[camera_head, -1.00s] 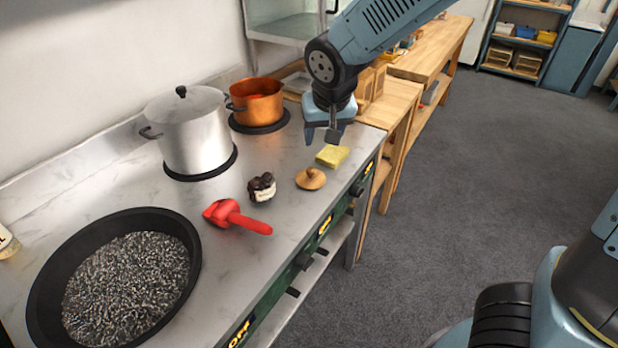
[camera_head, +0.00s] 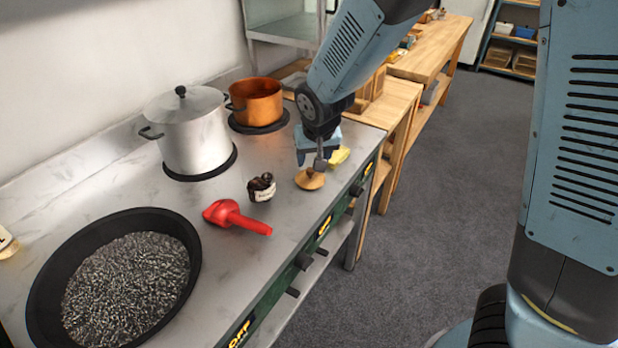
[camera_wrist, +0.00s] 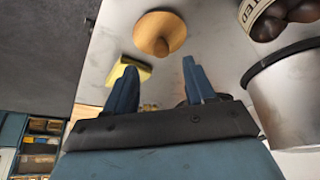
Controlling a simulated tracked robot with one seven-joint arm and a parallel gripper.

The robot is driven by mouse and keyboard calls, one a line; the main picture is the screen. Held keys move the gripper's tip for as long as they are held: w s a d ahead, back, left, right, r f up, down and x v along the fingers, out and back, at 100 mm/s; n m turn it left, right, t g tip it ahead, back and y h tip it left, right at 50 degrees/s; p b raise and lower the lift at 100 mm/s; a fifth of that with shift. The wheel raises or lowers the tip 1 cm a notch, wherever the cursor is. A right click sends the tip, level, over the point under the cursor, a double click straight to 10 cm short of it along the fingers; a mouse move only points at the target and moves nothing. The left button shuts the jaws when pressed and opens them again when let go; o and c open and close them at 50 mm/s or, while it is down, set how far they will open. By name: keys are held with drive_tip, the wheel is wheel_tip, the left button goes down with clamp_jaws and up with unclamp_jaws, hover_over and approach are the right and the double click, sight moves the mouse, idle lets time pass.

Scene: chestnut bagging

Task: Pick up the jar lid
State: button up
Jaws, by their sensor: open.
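The jar lid (camera_head: 309,181) is a round wooden disc with a small knob on top. It lies flat on the steel counter near the front edge. In the wrist view the lid (camera_wrist: 160,34) sits ahead of my fingertips, roughly between their lines. My gripper (camera_head: 314,160) is just above the lid in the head view, and its finger covers part of the lid's back. In the wrist view my gripper (camera_wrist: 158,72) has its two blue fingers spread apart with nothing between them.
A red scoop (camera_head: 236,216), a large black pan (camera_head: 50,275), a steel pot (camera_head: 190,135) and a copper pot (camera_head: 258,103) are farther left and back.

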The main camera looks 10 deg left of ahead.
sight(311, 169)
drive_tip(key=shift+x, duration=2.65)
clamp_jaws()
